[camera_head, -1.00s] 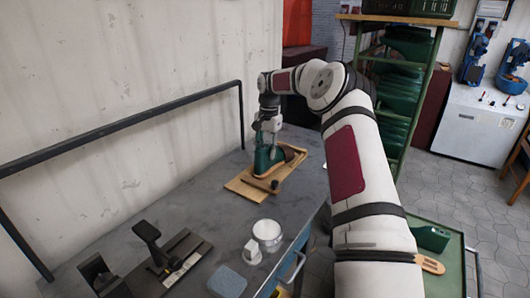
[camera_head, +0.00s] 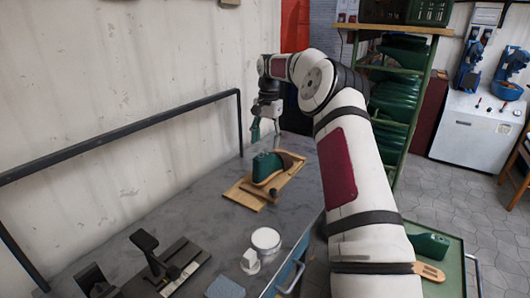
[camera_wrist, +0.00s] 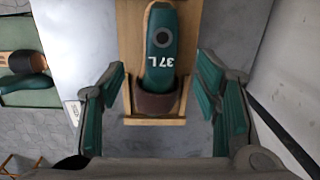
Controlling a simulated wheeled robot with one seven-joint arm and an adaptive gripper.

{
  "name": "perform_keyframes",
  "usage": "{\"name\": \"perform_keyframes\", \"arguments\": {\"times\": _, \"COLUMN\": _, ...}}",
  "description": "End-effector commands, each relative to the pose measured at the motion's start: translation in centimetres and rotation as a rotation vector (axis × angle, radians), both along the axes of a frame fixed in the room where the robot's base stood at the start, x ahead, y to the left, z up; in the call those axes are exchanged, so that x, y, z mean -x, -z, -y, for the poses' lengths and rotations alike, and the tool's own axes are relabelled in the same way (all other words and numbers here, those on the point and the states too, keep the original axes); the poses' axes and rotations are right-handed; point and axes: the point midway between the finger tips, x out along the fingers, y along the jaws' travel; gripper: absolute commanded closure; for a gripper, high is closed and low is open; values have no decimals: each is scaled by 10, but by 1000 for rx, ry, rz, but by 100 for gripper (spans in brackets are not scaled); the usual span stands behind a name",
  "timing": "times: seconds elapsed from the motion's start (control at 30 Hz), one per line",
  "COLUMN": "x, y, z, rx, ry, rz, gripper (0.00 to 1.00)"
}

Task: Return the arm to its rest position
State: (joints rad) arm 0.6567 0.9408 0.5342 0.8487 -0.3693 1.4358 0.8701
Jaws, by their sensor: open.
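My gripper (camera_wrist: 165,105) is open and empty, its green-padded fingers spread wide on either side of the wrist view. In the head view my gripper (camera_head: 264,128) hangs above the workbench, apart from and above the green shoe last (camera_head: 266,165). In the wrist view the last (camera_wrist: 161,45) is marked "37L" and has a brown band at its heel end. It lies on a wooden fixture (camera_head: 243,196), which also shows in the wrist view (camera_wrist: 128,60). My white arm stretches forward over the bench's right side.
The grey workbench (camera_head: 190,215) carries a white pot (camera_head: 266,240), a small white item (camera_head: 250,262), a grey-blue block (camera_head: 225,288) and a black tool (camera_head: 150,255). A black rail (camera_head: 120,135) runs along the wall.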

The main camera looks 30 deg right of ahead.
Motion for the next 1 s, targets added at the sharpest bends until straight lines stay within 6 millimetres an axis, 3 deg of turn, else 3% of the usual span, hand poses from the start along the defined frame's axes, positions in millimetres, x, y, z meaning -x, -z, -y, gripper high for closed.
{"name": "perform_keyframes", "arguments": {"times": 0.2, "x": 0, "y": -34, "z": 2, "rx": 0, "ry": 0, "rz": 2, "gripper": 43}}
{"name": "perform_keyframes", "arguments": {"times": 0.63, "x": 1, "y": -51, "z": -5, "rx": 7, "ry": -20, "rz": 2, "gripper": 43}}
{"name": "perform_keyframes", "arguments": {"times": 0.83, "x": 17, "y": -95, "z": -58, "rx": 60, "ry": -174, "rz": 1, "gripper": 43}}
{"name": "perform_keyframes", "arguments": {"times": 1.0, "x": 54, "y": -137, "z": -115, "rx": 120, "ry": -348, "rz": -8, "gripper": 43}}
